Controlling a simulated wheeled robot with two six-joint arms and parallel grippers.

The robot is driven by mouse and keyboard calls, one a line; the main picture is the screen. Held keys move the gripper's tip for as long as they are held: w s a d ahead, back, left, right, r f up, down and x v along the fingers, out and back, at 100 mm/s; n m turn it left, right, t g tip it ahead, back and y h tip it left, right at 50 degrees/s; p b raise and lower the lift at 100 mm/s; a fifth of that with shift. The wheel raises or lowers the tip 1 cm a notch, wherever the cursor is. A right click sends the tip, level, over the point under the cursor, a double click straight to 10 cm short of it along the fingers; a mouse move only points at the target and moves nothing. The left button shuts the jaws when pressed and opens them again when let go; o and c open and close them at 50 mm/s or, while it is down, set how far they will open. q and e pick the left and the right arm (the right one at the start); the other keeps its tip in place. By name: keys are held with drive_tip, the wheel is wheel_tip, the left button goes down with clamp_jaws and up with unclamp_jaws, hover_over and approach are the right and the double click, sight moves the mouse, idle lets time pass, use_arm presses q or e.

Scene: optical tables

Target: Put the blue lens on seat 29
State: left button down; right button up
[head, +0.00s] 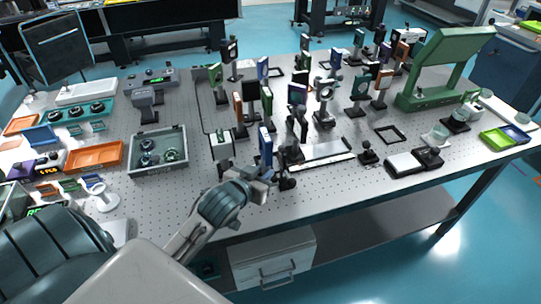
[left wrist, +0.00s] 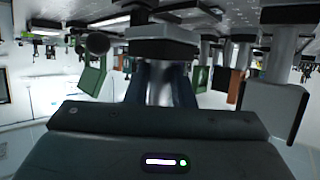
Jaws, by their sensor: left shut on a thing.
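My left gripper (head: 266,177) is at the front edge of the perforated table, low beside an upright blue plate-like optic (head: 265,147), which I take to be the blue lens. In the left wrist view the fingers (left wrist: 162,84) are closed around a pale post (left wrist: 160,82) with a dark block (left wrist: 162,48) at its end. The lens face cannot be made out there. Other blue optics stand farther back, such as one (head: 262,69) near the back middle. No seat number is readable, so I cannot tell which place is seat 29. My right gripper is not in view.
Many mounted optics crowd the middle of the table (head: 190,205). A dark post (head: 287,180) and a long pale rail (head: 325,153) are close right of my gripper. A grey bin (head: 158,168) stands left; a green frame (head: 445,65) stands right. Bare tabletop lies along the front right.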

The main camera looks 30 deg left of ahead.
use_arm(q)
drive_tip(key=w+a, duration=0.1)
drive_tip(key=w, duration=0.2)
drive_tip(key=w+a+p, duration=0.1)
drive_tip(key=w+a, duration=0.1)
drive_tip(key=w, duration=0.1)
drive_tip(key=w+a+p, duration=0.1)
drive_tip(key=w, duration=0.2)
drive_tip(key=shift+w+a+f, duration=0.2)
drive_tip(key=shift+a+f, duration=0.2)
drive_tip(key=shift+w+a+f, duration=0.1)
drive_tip(key=shift+f, duration=0.1)
wheel_tip(320, 180, down, 2)
drive_tip(key=shift+f+p, duration=0.1)
drive_tip(key=shift+p, duration=0.5)
drive_tip(key=shift+f, duration=0.55)
drive_tip(key=c, duration=1.3)
unclamp_jaws()
drive_tip(key=shift+f, duration=0.15)
drive_tip(key=shift+o, duration=0.2)
